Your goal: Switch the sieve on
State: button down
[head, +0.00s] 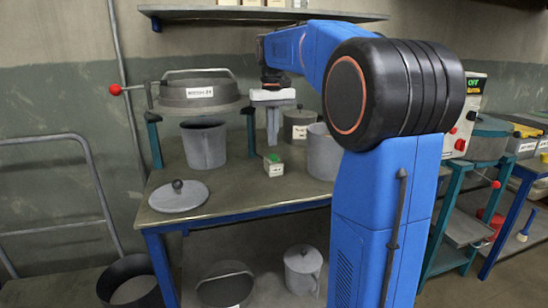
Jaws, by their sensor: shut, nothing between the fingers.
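The sieve (200,92) is a grey round pan with a label and a top handle, held on a teal stand at the left of the metal table. A red ball (115,90) ends the bar at its left side. A small pale box with a green top (274,168) sits on the table right of the sieve; its label is too small to read. My gripper (272,143) points down just above this box, its fingers shut and empty. Whether the fingertips touch the green top cannot be told.
A grey pot (204,145) stands under the sieve, and a flat lid (179,196) lies at the table's front left. Another pot (322,152) is partly behind my arm. A control panel (468,112) at right has a lit display and red knobs.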

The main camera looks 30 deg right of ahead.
aim_at(273, 155)
jog(key=shift+r, duration=1.7)
jog(key=s+a+f, duration=0.2)
jog(key=s+a, duration=0.1)
jog(key=s, duration=0.1)
jog(key=s+a+f+n+t, duration=0.1)
jog(key=s+a+f, duration=0.1)
jog(key=s, duration=0.3)
jog(key=s+a+f+t, duration=0.1)
jog(key=s+a+f, duration=0.2)
jog(key=s+a, duration=0.2)
jog(key=shift+s+f+n, duration=0.1)
jog(key=shift+s+n, duration=0.15)
jog(key=shift+n, duration=0.05)
jog(key=s+a+f+t, duration=0.1)
jog(key=s+a+f, duration=0.2)
jog(key=s+f, duration=0.5)
jog(key=s+a+f+n+t, duration=0.1)
jog(key=s+a+f, duration=0.1)
jog(key=s+f, duration=0.5)
jog(key=shift+s+a+f+n+t, duration=0.3)
jog(key=shift+s+a+f+t, duration=0.1)
jog(key=shift+f, duration=0.3)
